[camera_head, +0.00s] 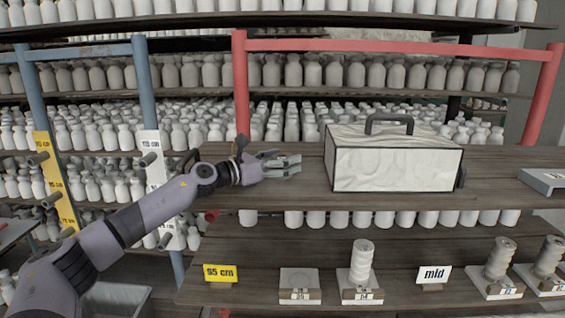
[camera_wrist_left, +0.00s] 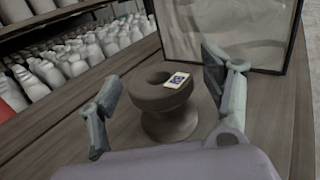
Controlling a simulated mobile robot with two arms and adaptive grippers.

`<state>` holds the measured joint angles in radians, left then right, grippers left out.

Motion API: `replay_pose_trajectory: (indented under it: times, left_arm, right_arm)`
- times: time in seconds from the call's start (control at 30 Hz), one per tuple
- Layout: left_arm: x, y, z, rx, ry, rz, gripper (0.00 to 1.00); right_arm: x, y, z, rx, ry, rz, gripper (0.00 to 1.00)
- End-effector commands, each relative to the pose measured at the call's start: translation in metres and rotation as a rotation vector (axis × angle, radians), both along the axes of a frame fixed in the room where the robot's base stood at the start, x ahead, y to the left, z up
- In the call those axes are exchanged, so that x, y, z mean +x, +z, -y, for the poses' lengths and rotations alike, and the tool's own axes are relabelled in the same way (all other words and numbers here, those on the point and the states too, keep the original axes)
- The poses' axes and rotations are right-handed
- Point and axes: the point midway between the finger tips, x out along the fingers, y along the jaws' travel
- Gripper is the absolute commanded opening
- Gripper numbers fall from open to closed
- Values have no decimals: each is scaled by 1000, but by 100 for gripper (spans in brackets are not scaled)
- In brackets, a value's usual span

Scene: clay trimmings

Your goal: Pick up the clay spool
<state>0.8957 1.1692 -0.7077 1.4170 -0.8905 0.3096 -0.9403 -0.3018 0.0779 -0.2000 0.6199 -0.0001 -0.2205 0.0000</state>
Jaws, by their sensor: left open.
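A dark brown clay spool (camera_wrist_left: 168,108) with a wide ring-shaped top, a hole in it and a narrower waist stands upright on the wooden shelf in the left wrist view. A small white tag with a dark printed mark (camera_wrist_left: 176,80) lies on its top. My left gripper (camera_head: 284,166) is open, reaching in over the middle shelf. In the left wrist view its fingers stand on either side of the spool, apart from it, with the spool beyond the palm. I cannot make out this spool in the head view. My right gripper is not in view.
A white-sided box with dark edges and a handle (camera_head: 392,158) stands right of the left gripper, close beyond the spool. Pale bottles (camera_wrist_left: 45,75) crowd the shelves behind. Several ridged spools on stands (camera_head: 362,262) and a yellow "95 cm" sign (camera_head: 219,273) occupy the lower shelf.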

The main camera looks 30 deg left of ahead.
Motion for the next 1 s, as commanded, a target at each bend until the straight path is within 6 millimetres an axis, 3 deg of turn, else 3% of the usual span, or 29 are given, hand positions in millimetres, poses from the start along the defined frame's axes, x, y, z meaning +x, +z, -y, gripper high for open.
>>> replay_pose_trajectory:
  times: [0.13, 1.0]
  left_arm:
    - [0, 0, 0, 0, 0, 0, 72]
    - [-1, 0, -1, 1, 0, 1, 14]
  right_arm:
    - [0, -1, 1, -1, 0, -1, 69]
    - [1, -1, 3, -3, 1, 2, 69]
